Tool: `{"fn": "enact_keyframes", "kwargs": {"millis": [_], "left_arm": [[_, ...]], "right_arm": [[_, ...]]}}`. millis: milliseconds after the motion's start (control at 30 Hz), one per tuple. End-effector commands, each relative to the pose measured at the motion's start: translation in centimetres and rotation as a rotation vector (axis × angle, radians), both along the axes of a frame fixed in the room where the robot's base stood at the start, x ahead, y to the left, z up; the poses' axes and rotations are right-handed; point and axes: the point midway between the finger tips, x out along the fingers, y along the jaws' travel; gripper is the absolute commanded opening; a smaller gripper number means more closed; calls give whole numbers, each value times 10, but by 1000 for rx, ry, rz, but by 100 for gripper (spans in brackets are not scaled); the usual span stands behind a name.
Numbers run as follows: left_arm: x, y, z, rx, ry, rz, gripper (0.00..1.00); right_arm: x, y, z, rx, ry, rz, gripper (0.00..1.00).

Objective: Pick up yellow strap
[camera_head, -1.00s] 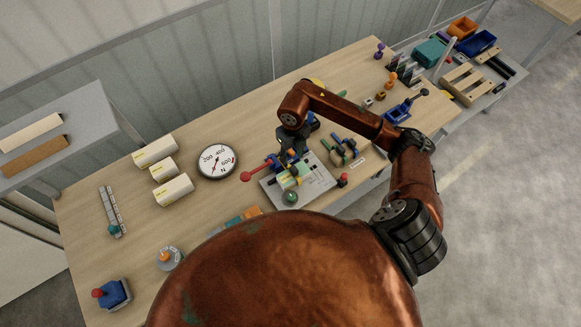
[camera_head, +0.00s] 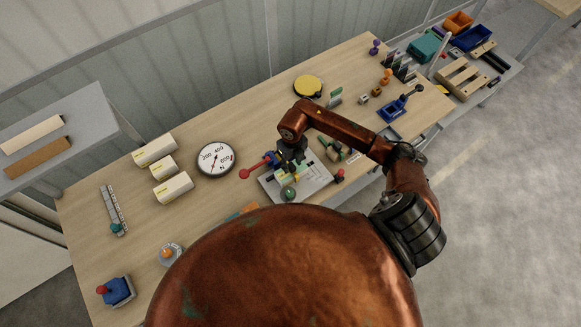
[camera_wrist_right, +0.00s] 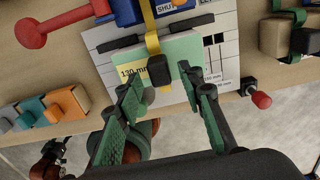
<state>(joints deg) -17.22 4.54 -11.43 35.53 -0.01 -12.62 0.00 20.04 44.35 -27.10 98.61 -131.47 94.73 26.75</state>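A yellow strap (camera_wrist_right: 150,30) runs over a pale green block (camera_wrist_right: 183,50) in the right wrist view, with a black piece (camera_wrist_right: 160,70) on it. In the head view my right gripper (camera_head: 291,168) is over the grey plate (camera_head: 318,178), and my arm hides most of the strap. My left gripper is not in view.
A red-knobbed lever (camera_head: 245,173) is left of the plate and a red knob (camera_wrist_right: 261,100) is right of it. A round gauge (camera_head: 216,159), white boxes (camera_head: 172,188) and a yellow disc (camera_head: 307,86) are on the wooden bench (camera_head: 240,115). Coloured blocks (camera_wrist_right: 68,103) are near the front edge.

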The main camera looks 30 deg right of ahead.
Motion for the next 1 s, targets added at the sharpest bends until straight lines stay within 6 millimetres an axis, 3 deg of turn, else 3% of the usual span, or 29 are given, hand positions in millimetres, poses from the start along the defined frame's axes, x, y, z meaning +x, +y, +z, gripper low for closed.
{"fn": "enact_keyframes", "kwargs": {"millis": [467, 1000], "left_arm": [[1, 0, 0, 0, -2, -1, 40], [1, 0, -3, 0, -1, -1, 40]], "right_arm": [[0, 0, 0, 0, 0, 0, 1], [1, -1, 9, 0, -2, -1, 0]]}}
